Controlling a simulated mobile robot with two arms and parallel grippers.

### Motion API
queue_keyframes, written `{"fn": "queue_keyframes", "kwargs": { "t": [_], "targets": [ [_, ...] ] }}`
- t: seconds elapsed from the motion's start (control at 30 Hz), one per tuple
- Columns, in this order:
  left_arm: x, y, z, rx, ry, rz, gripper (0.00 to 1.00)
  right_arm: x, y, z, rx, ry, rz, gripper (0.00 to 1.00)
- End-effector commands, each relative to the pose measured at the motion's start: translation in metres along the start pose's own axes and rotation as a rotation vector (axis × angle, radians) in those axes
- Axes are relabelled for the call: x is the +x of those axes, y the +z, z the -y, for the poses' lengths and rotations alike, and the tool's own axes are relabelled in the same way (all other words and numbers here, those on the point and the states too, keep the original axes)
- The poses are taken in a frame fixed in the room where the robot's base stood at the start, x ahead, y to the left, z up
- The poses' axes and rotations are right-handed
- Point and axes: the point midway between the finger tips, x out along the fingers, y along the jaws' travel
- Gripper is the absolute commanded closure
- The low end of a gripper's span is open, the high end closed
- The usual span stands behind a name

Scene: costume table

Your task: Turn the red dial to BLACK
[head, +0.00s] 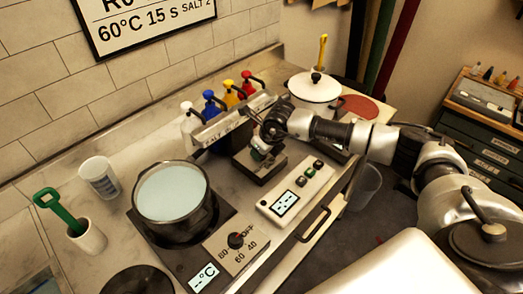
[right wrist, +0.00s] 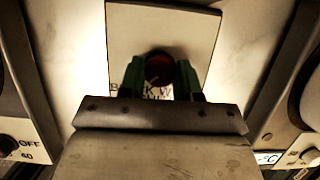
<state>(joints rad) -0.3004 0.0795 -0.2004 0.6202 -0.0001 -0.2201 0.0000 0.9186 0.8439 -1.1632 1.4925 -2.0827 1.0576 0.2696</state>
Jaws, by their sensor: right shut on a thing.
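The red dial (right wrist: 160,68) sits on a pale square plate (right wrist: 202,28) in the right wrist view. Dark lettering on the plate, partly hidden, shows below the dial; I can make out a B and a K. The green fingertips of my right gripper (right wrist: 159,78) are on either side of the dial and shut on it. In the head view my right gripper (head: 262,148) reaches down over a small dark box behind the button panel, and the dial is hidden there. Which way the dial points is not clear. My left gripper is not in view.
Pump bottles (head: 230,97) stand behind a labelled rail (head: 222,128) close to my right gripper. A pot (head: 175,198) of pale liquid sits on a hot plate with a black knob (head: 236,240). A button panel (head: 296,192) lies in front, and a lidded white pot (head: 315,88) behind.

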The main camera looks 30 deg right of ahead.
Motion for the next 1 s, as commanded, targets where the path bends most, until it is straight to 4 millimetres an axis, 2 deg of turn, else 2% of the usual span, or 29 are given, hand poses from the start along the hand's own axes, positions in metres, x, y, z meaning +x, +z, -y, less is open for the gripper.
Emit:
{"fn": "queue_keyframes", "kwargs": {
  "t": [0.47, 0.5, 0.63, 1.0],
  "targets": [
    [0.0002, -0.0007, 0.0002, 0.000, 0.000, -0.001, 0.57, -0.0017, 0.0019, 0.0008, 0.017, -0.008, 0.005, 0.91],
    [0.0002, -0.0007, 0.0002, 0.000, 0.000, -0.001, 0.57, -0.0016, 0.0019, 0.0008, 0.016, -0.008, 0.005, 0.64],
    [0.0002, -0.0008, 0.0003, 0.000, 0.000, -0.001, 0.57, -0.0012, 0.0014, 0.0007, 0.016, -0.007, 0.003, 0.44],
    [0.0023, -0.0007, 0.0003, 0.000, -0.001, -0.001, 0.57, -0.0052, 0.0004, 0.0008, 0.015, -0.007, 0.002, 0.42]
  ]
}}
